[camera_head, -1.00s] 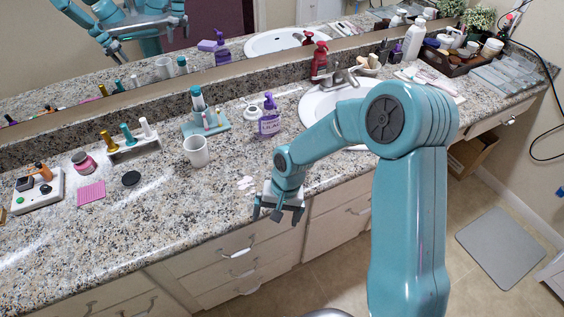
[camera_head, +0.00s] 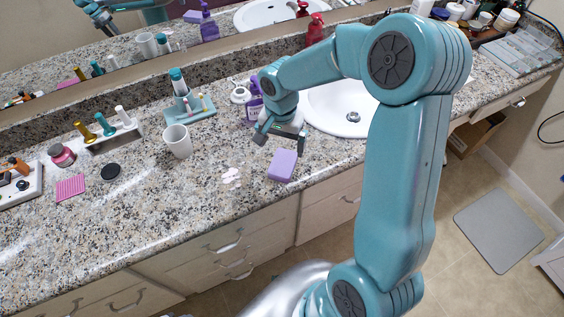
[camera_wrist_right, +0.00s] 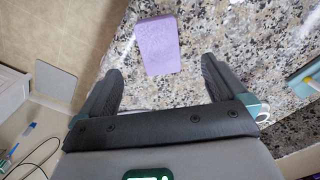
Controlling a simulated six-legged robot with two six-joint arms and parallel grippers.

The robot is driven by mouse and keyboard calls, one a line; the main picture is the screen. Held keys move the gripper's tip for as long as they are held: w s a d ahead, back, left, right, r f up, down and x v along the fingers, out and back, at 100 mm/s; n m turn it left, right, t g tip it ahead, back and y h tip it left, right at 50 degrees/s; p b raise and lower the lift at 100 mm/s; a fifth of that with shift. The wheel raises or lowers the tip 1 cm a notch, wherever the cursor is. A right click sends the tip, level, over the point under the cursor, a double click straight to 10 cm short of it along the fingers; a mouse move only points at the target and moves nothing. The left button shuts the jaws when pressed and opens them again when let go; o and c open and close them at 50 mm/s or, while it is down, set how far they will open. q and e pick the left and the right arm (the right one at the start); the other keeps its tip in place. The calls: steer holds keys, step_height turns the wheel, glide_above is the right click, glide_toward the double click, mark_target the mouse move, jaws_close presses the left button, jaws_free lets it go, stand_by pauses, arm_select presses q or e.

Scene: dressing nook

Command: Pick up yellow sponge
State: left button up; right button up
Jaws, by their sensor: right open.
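No yellow sponge shows; a lavender block (camera_head: 283,165), sponge-like in shape, lies on the granite counter in front of the sink. In the right wrist view the lavender block (camera_wrist_right: 157,45) lies beyond the fingertips, roughly between their lines and slightly left of centre. My right gripper (camera_head: 279,141) is open and empty, just behind the block in the head view and apart from it. In the wrist view its two dark fingers (camera_wrist_right: 162,75) are spread wide. My left gripper is not in view directly.
A purple pump bottle (camera_head: 254,105) stands behind my right gripper, partly hidden. The sink basin (camera_head: 345,112) is to the right. A white mug (camera_head: 177,141) and a teal tray (camera_head: 190,115) stand left. The counter's front edge is close to the block.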

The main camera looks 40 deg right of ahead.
glide_above(282, 164)
step_height(282, 164, down, 5)
steer(key=shift+w+r, duration=0.15)
steer(key=shift+a, duration=0.15)
steer(key=f, duration=0.5)
steer(key=shift+d+f, duration=0.2)
steer(key=shift+s+r, duration=0.15)
steer(key=shift+s, duration=0.1)
steer(key=c, duration=1.1)
steer(key=shift+w, duration=0.1)
step_height(282, 164, up, 20)
steer(key=p, duration=0.1)
